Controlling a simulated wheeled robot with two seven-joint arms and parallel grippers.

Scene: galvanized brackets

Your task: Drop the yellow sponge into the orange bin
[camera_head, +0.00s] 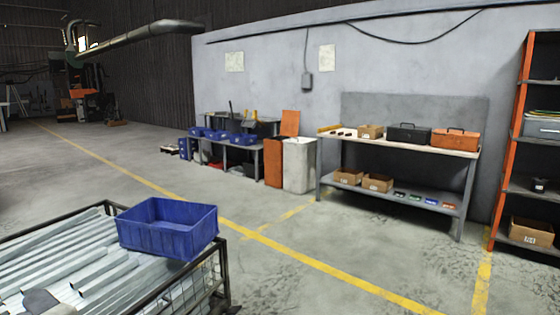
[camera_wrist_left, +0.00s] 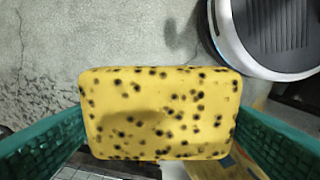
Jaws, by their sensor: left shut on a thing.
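The yellow sponge (camera_wrist_left: 160,90) is a rounded block with dark holes. It fills the middle of the left wrist view. My left gripper (camera_wrist_left: 161,125) is shut on it, with a green finger at each side. The orange bin (camera_head: 273,163) stands on the floor at the wall in the head view, between a low table and a white bin. An orange panel (camera_head: 290,122) rises behind its top. The bin's inside is hidden from here. Neither the sponge nor my left gripper can be made out in the head view. My right gripper is not in view.
A mesh crate of galvanized brackets (camera_head: 60,262) with a blue tub (camera_head: 168,228) on it fills the lower left. The white bin (camera_head: 299,165) adjoins the orange bin. A workbench (camera_head: 400,142) and orange shelf (camera_head: 510,130) stand right. Floor with yellow lines is clear between.

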